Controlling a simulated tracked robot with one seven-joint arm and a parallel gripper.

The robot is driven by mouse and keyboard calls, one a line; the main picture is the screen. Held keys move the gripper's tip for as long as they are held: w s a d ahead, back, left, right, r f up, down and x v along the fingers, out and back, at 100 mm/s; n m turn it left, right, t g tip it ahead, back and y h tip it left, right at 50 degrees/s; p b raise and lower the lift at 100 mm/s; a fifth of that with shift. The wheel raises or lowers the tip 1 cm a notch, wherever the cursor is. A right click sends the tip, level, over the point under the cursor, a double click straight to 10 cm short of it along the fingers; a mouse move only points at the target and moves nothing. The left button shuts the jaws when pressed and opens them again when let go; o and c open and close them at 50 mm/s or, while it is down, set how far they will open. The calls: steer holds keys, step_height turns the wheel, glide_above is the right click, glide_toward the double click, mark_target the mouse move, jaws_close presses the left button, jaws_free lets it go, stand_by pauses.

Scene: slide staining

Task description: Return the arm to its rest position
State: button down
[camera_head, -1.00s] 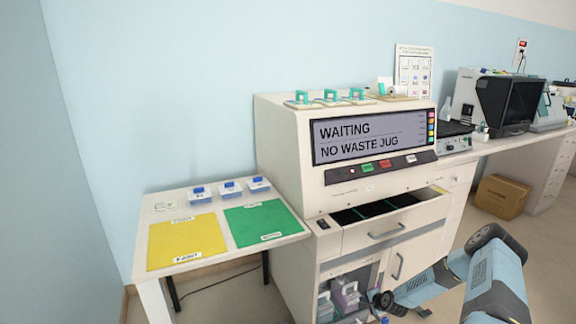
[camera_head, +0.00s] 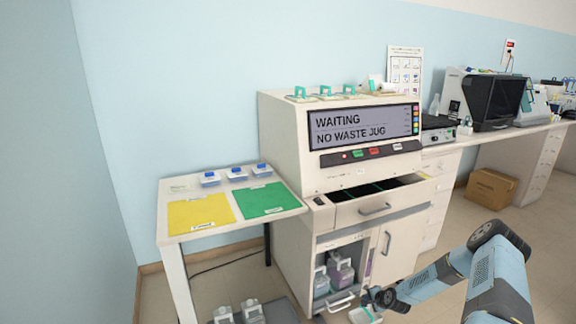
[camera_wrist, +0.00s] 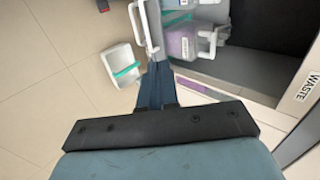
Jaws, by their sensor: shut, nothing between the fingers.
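My arm (camera_head: 495,275) reaches in from the lower right in the head view. My gripper (camera_head: 372,299) is low in front of the staining machine's open lower cabinet, small and partly hidden by my wrist. In the wrist view my gripper (camera_wrist: 157,88) has its dark blue fingers together, with nothing held. The fingertips appear close to a white handle (camera_wrist: 145,28); I cannot tell whether they touch it. A white container with a teal band (camera_wrist: 124,65) is just left of the fingers, and it shows in the head view (camera_head: 364,315) below my gripper.
The staining machine (camera_head: 285,140) reads "WAITING / NO WASTE JUG", its drawer (camera_head: 375,208) partly open. Jugs (camera_head: 341,270) stand in the lower cabinet; more jugs (camera_head: 252,312) stand at lower left. A side table (camera_head: 180,237) holds yellow and green mats.

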step_height(320, 180, up, 26)
steer(key=w+n+g+h, duration=0.2)
steer(key=w+n, duration=0.1)
steer(key=n, duration=0.3)
steer(key=s+a+r+n+g+h, duration=0.15)
steer(key=s+r, duration=0.25)
steer(key=r, duration=0.9)
steer(key=s+a+r+n+h, duration=0.15)
steer(key=s+r, duration=0.35)
steer(key=r, duration=0.9)
steer(key=s+a+r+n, duration=0.1)
steer(key=s+a+r, duration=0.1)
steer(key=s+r, duration=0.6)
steer(key=s+a+r+n, duration=0.1)
steer(key=s+a+r, duration=0.2)
steer(key=s+r, duration=0.6)
steer(key=s+a+r+n, duration=0.1)
steer(key=s+r, duration=0.1)
steer(key=s, duration=0.9)
steer(key=s+a+r+n+y, duration=0.1)
steer(key=s+a+r, duration=0.1)
steer(key=s, duration=0.9)
steer(key=shift+a+r+t, duration=0.25)
steer(key=shift+r+t, duration=0.1)
steer(key=shift+r, duration=0.05)
